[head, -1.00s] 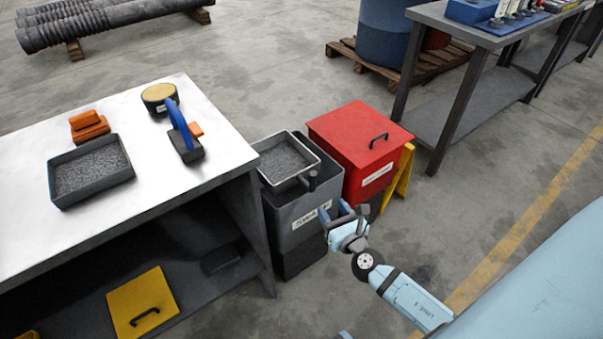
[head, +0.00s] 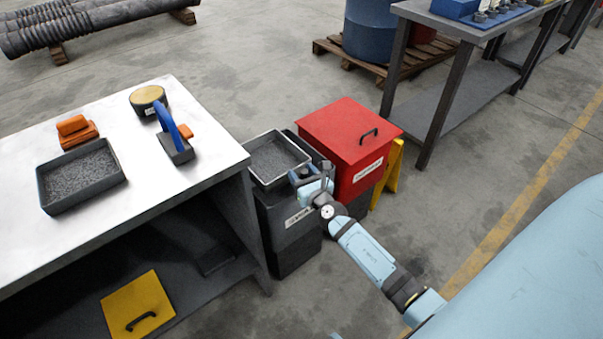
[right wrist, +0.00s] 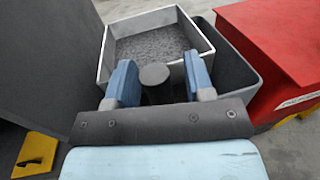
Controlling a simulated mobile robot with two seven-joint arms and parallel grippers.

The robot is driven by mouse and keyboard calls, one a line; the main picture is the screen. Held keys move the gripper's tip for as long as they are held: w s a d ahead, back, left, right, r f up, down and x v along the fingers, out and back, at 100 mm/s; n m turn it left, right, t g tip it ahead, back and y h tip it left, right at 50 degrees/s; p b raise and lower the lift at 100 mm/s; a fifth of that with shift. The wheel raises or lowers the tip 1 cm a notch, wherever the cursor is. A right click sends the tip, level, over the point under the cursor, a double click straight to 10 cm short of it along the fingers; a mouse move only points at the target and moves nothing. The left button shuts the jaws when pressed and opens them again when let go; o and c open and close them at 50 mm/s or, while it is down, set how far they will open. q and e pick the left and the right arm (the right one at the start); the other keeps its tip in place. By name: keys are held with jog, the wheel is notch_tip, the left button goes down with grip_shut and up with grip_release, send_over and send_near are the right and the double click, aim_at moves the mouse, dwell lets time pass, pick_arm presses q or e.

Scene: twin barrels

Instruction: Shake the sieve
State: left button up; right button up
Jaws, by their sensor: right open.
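The sieve (head: 266,184) is a square pale-rimmed tray with grey grains in it. It rests at the top of a dark grey bin (head: 272,216), beside the red box. In the right wrist view the sieve (right wrist: 105,60) lies straight ahead, with its dark round-ended handle (right wrist: 155,74) pointing at me. My right gripper (head: 308,175) is open at the sieve's near side. The right wrist view shows its two blue fingers (right wrist: 158,84) on either side of the handle, with gaps showing. My left gripper is not in view.
A red lidded box (head: 350,140) stands close right of the bin, with a yellow piece (head: 392,172) beside it. A workbench (head: 110,210) on the left carries a grain-filled tray (head: 82,203), a blue-handled tool (head: 170,130) and orange blocks.

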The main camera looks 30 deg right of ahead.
jog(key=shift+w, duration=0.25)
grip_shut()
jog(key=d+b, duration=0.1)
jog(key=d, duration=0.5)
jog(key=shift+w+d, duration=0.2)
jog(key=shift+d, duration=0.05)
jog(key=shift+r, duration=0.1)
grip_release()
jog(key=shift+d, duration=0.1)
